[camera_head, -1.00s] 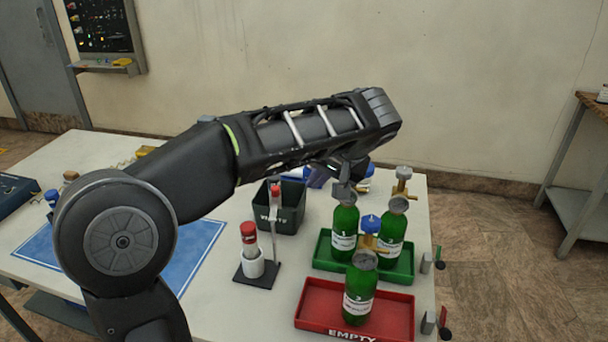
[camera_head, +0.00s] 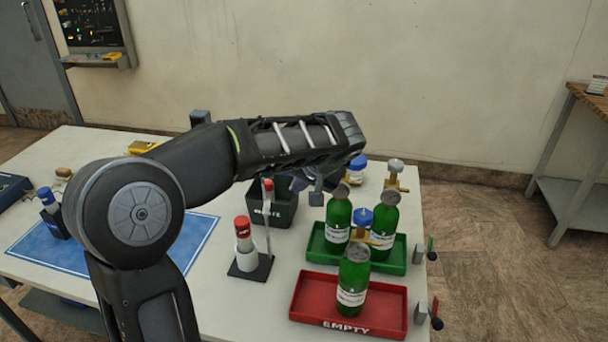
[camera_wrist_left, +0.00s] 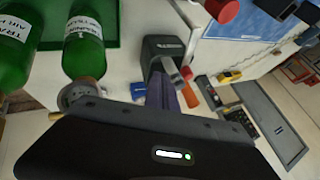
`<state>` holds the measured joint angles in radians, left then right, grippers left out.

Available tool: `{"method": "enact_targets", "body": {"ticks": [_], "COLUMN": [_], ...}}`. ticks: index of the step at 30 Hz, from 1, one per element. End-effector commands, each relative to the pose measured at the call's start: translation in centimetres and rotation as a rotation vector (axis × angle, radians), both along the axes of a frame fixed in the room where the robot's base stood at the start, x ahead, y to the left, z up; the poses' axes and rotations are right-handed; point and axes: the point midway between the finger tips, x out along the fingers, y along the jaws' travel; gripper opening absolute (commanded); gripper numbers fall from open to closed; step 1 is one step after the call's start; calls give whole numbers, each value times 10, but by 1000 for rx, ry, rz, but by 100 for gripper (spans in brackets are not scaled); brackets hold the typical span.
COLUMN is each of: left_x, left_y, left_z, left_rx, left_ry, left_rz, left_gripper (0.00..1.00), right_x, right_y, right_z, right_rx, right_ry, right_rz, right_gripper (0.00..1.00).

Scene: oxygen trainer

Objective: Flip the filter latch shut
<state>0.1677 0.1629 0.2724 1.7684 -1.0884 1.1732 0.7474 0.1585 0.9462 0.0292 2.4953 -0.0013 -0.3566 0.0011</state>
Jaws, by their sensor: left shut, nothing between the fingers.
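I cannot pick out the filter latch with certainty in either view. My left arm crosses the middle of the head view and hides part of the table behind it. My left gripper (camera_head: 316,198) hangs below the arm's far end, partly hidden by it, between the dark bin and the green bottles. It is shut and empty. A purplish part (camera_head: 298,184) shows beside it; a purplish part also shows in the left wrist view (camera_wrist_left: 158,92), in front of the dark bin (camera_wrist_left: 165,47). Whether this belongs to the latch is unclear. My right gripper is out of view.
Green bottles (camera_head: 338,220) stand in a green tray (camera_head: 398,268) at the right. Another bottle (camera_head: 353,280) stands in the red EMPTY tray (camera_head: 391,305). A red-capped tube (camera_head: 242,235) stands before the dark bin (camera_head: 284,215). A blue mat (camera_head: 200,240) lies left.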

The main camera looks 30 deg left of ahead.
Motion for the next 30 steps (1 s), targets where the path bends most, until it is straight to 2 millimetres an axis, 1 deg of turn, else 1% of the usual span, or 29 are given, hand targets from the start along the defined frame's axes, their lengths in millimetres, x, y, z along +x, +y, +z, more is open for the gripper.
{"method": "enact_targets", "body": {"ticks": [3,4,7,12,30], "left_x": [6,4,1,0,1], "left_y": [13,20,35,48,52], "left_z": [-19,-15,-14,-15,-17], "left_rx": [-1,1,1,0,-2], "left_ry": [4,1,0,-1,-2], "left_rz": [3,5,4,1,-3], "left_gripper": [0,0,0,0,0], "right_x": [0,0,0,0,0], "right_y": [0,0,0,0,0], "right_z": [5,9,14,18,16], "right_rx": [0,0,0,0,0], "right_ry": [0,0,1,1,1], "right_rz": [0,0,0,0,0], "right_gripper": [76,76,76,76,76]}}
